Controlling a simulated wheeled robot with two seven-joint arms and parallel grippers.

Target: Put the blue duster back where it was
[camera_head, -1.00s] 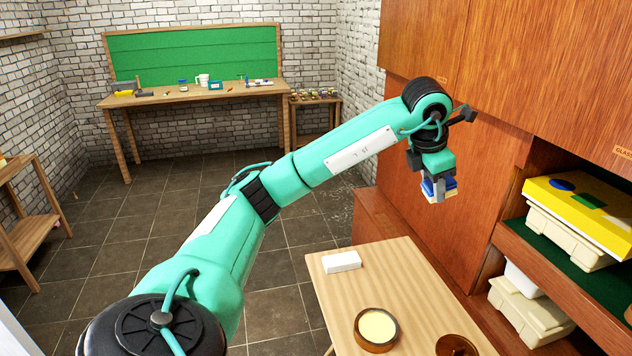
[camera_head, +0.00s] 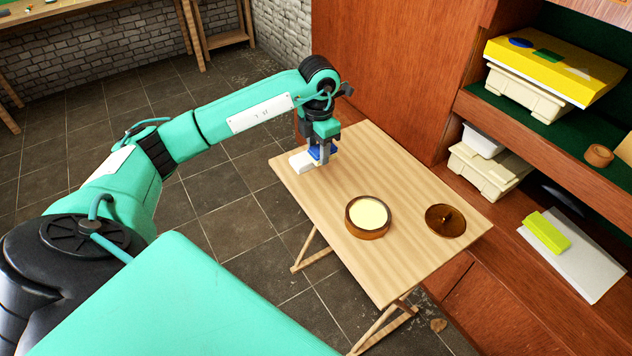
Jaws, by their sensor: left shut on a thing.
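My left gripper (camera_head: 321,158) is shut on the blue duster (camera_head: 314,151), a small block with a blue upper part and a paler lower part. In the picture they overlap the far left corner of the folding wooden table (camera_head: 340,225), beside a white block (camera_head: 300,163) on that table. The gripper fingers hide part of the duster. I cannot tell from this angle whether the duster is touching the table or is above it. My right gripper is not in view.
On the table are a round tin with pale contents (camera_head: 368,216) and a brown glass lid (camera_head: 445,220). Shelves at right hold a yellow box (camera_head: 552,68), cream containers (camera_head: 487,170) and a yellow-green block (camera_head: 543,232).

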